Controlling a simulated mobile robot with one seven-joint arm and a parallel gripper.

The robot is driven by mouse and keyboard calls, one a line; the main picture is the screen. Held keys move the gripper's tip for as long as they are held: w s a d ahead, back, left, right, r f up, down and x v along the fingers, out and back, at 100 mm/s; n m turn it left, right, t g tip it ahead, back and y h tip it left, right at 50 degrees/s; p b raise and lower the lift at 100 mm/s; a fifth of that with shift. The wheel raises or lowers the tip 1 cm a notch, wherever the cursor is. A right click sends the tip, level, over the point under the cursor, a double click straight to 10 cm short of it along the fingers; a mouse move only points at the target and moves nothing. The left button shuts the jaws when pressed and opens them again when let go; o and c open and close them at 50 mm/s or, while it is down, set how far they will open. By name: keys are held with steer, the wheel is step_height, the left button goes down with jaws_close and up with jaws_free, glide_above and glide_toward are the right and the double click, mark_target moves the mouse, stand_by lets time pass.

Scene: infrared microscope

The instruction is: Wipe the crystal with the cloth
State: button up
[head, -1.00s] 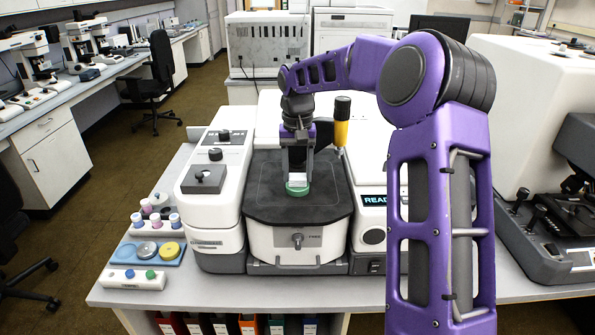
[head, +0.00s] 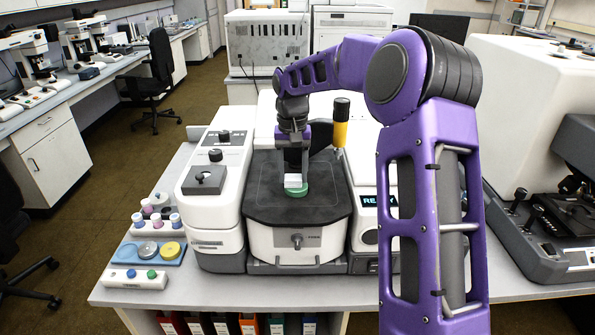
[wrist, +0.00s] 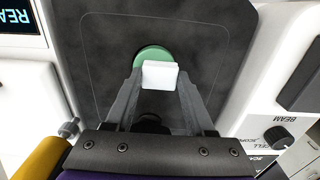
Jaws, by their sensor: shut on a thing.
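My gripper (wrist: 160,85) is shut on a small white cloth (wrist: 161,76), held between the two fingertips. The cloth (head: 293,181) is at a round green piece (wrist: 152,55) on the dark top plate of the white instrument. In the wrist view the cloth overlaps the near part of this green disc, whose far rim shows beyond it. The green piece (head: 298,193) also shows just below the cloth in the head view. I cannot tell whether the cloth touches it. I cannot make out a separate crystal; the cloth hides part of the disc.
The dark plate (head: 265,205) around the green piece is clear. A black-and-yellow cylinder (head: 341,125) stands just right of my gripper. A control panel with knobs (head: 212,165) is to the left. A blue tray (head: 122,253) and racks of small items lie at the bench's left end.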

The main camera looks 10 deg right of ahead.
steer(key=shift+d+r, duration=0.1)
steer(key=shift+d, duration=0.3)
steer(key=shift+s+d, duration=0.1)
steer(key=shift+d, duration=0.1)
steer(key=shift+s+d, duration=0.1)
steer(key=shift+d, duration=0.3)
steer(key=shift+a, duration=0.55)
steer(key=shift+a, duration=0.1)
steer(key=shift+w+a, duration=0.2)
steer(key=shift+a, duration=0.3)
steer(key=shift+s+d+f, duration=0.1)
steer(key=shift+s+d, duration=0.05)
steer(key=shift+d, duration=0.5)
steer(key=shift+s+d+f, duration=0.1)
steer(key=shift+d, duration=0.5)
stand_by(0.6)
